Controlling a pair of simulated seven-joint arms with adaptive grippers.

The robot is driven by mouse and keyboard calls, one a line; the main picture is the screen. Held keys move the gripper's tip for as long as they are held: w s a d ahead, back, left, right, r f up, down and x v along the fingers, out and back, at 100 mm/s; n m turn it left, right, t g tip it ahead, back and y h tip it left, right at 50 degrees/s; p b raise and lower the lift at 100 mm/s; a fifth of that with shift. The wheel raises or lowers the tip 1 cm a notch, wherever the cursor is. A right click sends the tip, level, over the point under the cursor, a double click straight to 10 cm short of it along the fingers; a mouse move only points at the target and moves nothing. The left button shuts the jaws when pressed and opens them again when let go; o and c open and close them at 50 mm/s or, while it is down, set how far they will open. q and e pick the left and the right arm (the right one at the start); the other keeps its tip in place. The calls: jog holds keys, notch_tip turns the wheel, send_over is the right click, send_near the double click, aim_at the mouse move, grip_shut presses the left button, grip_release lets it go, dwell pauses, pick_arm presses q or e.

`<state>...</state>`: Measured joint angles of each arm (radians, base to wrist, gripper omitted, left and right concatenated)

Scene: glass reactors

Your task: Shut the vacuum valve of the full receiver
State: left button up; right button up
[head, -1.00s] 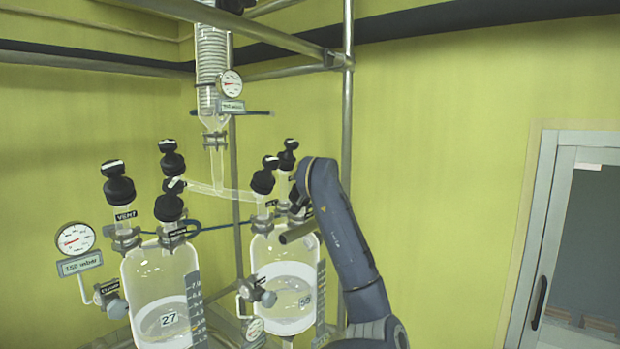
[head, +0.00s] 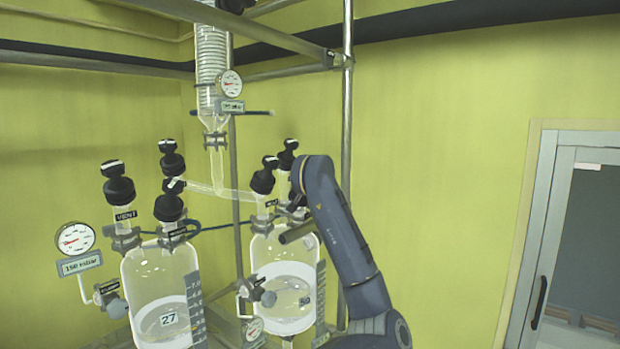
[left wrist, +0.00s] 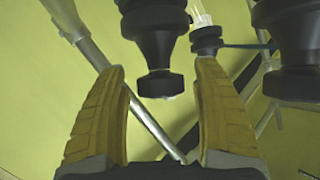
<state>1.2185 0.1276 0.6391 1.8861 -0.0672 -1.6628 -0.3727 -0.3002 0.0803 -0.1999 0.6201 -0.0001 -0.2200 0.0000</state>
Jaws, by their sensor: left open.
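Two clear glass receivers stand side by side in the head view. The right receiver (head: 284,262) has its liquid surface higher; the left receiver (head: 148,270) holds liquid in its lower part. Black-capped valves rise from both, including one at the left receiver's right neck (head: 168,206) and one on the right receiver (head: 263,180). In the left wrist view my left gripper (left wrist: 157,72) is open, its yellow fingers either side of a black valve knob (left wrist: 158,82), with visible gaps. In the head view an arm link of mine hides part of the right receiver's valves; its fingers are not clear.
A second black knob (left wrist: 297,84) is close beside the right finger in the left wrist view. A round gauge (head: 75,238) stands at the left receiver, and a glass condenser (head: 212,70) hangs above. A metal post (head: 347,90) rises behind my arm.

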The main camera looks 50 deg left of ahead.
pick_arm(q)
jog(key=v, duration=1.2)
dwell(0.3)
